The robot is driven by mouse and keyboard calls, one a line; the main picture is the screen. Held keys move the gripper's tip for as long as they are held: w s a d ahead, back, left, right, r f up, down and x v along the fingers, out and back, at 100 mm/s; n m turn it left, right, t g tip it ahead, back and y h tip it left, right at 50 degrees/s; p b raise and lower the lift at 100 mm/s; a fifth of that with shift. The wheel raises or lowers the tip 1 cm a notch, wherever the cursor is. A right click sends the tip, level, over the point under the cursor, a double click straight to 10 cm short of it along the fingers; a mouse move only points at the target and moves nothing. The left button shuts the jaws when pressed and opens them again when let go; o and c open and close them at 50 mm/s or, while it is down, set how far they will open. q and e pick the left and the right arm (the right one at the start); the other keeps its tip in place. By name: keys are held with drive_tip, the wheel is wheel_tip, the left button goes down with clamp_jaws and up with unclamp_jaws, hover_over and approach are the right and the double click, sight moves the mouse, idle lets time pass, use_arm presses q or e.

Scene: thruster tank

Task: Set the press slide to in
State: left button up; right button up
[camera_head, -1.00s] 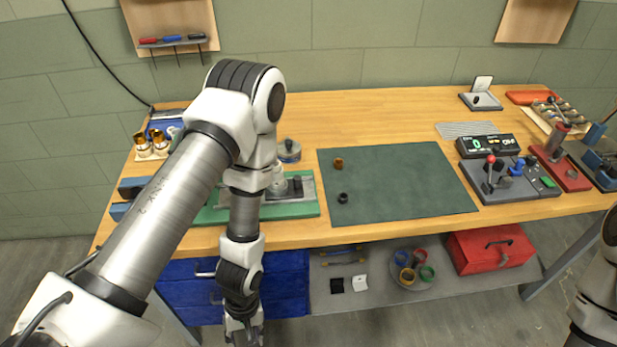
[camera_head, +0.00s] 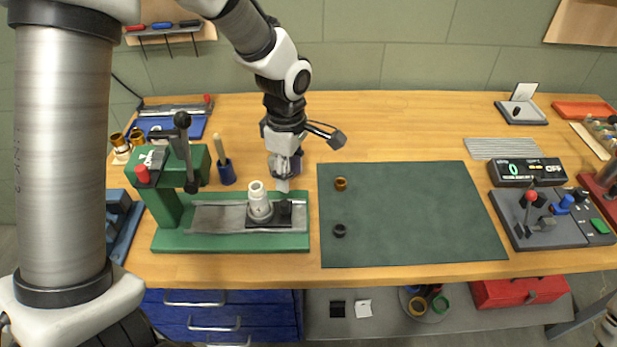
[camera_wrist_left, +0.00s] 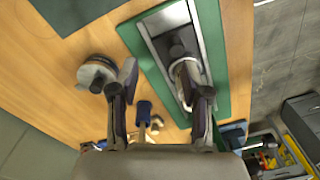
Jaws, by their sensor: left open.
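The green press (camera_head: 165,205) stands at the left of the bench, with its lever and red knob over the left end of its base. The press slide (camera_head: 291,214) is a dark plate with a black knob, at the right end of the metal channel, clear of the press head. A white cylindrical part (camera_head: 259,203) stands on it. My left gripper (camera_head: 283,181) is open just behind the slide's right end. In the left wrist view the gripper (camera_wrist_left: 160,88) has its right finger near the white part (camera_wrist_left: 186,78), with the slide's knob (camera_wrist_left: 177,49) beyond. My right gripper is not shown.
A round grey can (camera_wrist_left: 97,72) is close to my left finger in the wrist view. The dark green mat (camera_head: 410,210), holding two small rings, lies to the right.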

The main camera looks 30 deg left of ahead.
sight(285, 204)
use_arm(q)
drive_tip(key=s+f, duration=0.1)
drive_tip(key=s, duration=0.1)
drive_tip(key=s+f, duration=0.2)
drive_tip(key=shift+s+f, duration=0.1)
drive_tip(key=shift+f, duration=0.15)
drive_tip(key=w+f, duration=0.2)
drive_tip(key=f, duration=0.1)
drive_tip(key=shift+w+f, duration=0.1)
drive_tip(key=shift+f, duration=0.15)
drive_tip(key=shift+s+r, duration=0.2)
drive_tip(key=shift+s, duration=0.1)
drive_tip(key=shift+s+r, duration=0.1)
drive_tip(key=shift+s, duration=0.1)
drive_tip(key=c, duration=0.5)
clamp_jaws()
drive_tip(key=shift+w, duration=0.1)
use_arm(e)
drive_tip(key=shift+s+r, duration=0.3)
drive_tip(key=shift+s, duration=0.2)
drive_tip(key=shift+s+r, duration=0.25)
drive_tip(key=shift+s, duration=0.25)
